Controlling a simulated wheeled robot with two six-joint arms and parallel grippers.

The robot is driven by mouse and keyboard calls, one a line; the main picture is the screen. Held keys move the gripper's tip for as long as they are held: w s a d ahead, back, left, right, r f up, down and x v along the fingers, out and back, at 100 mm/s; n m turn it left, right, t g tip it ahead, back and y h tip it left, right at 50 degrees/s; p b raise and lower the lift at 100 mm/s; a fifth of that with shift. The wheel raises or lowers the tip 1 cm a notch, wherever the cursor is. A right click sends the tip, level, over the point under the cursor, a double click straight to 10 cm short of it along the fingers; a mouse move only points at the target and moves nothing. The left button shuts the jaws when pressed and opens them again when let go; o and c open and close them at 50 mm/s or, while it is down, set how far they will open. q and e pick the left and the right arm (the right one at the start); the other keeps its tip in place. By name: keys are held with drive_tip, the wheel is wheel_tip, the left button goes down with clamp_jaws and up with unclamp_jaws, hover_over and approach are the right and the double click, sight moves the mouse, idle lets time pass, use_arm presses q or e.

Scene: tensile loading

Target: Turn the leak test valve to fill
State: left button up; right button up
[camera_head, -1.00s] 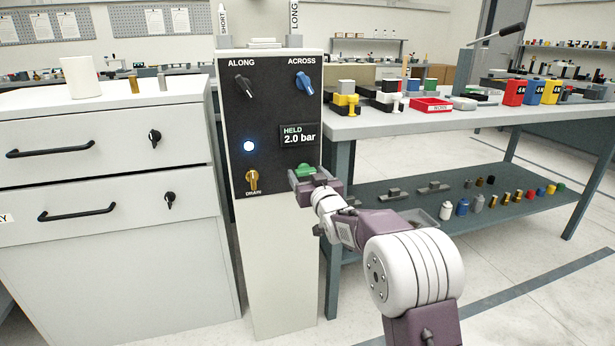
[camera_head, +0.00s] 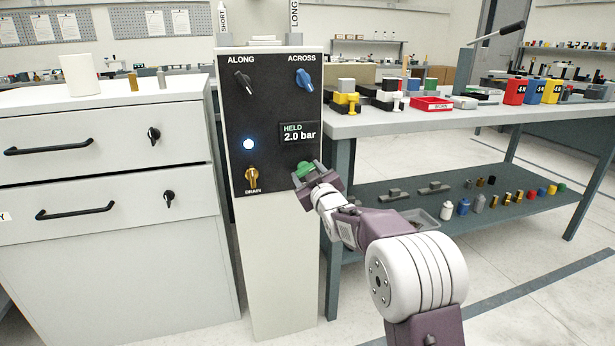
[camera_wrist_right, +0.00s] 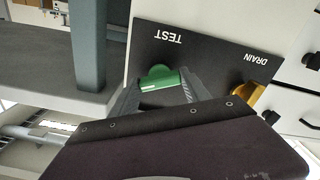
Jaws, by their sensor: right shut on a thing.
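The valve panel (camera_head: 262,112) is the black front of a white cabinet. Its green knob (camera_head: 305,169) is at the lower right, and my right gripper (camera_head: 307,174) is shut on it. In the right wrist view the green knob (camera_wrist_right: 163,79) sits between the two fingers of the right gripper (camera_wrist_right: 160,88), beside the upside-down word TEST. The gripper looks rolled in the head view. A display (camera_head: 299,134) reads HELD 2.0 bar. Any label below the green knob is hidden in the head view. My left gripper is not in view.
A brass DRAIN knob (camera_head: 252,177) is at the panel's lower left, close to the gripper in the wrist view. Above are a black ALONG knob (camera_head: 243,83), a blue ACROSS knob (camera_head: 304,82) and a lit lamp (camera_head: 249,144). A workbench (camera_head: 440,122) stands right, drawers (camera_head: 100,145) left.

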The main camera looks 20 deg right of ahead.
drive_tip(key=n, duration=0.2)
drive_tip(key=n+b, duration=0.1)
drive_tip(key=shift+f+n, duration=0.2)
drive_tip(key=shift+n, duration=0.2)
drive_tip(key=n+b, duration=0.5)
drive_tip(key=n, duration=0.3)
drive_tip(key=shift+n+b, duration=0.3)
drive_tip(key=shift+n, duration=0.1)
drive_tip(key=shift+r, duration=0.1)
drive_tip(key=o, duration=1.4)
drive_tip(key=shift+s+r, duration=0.1)
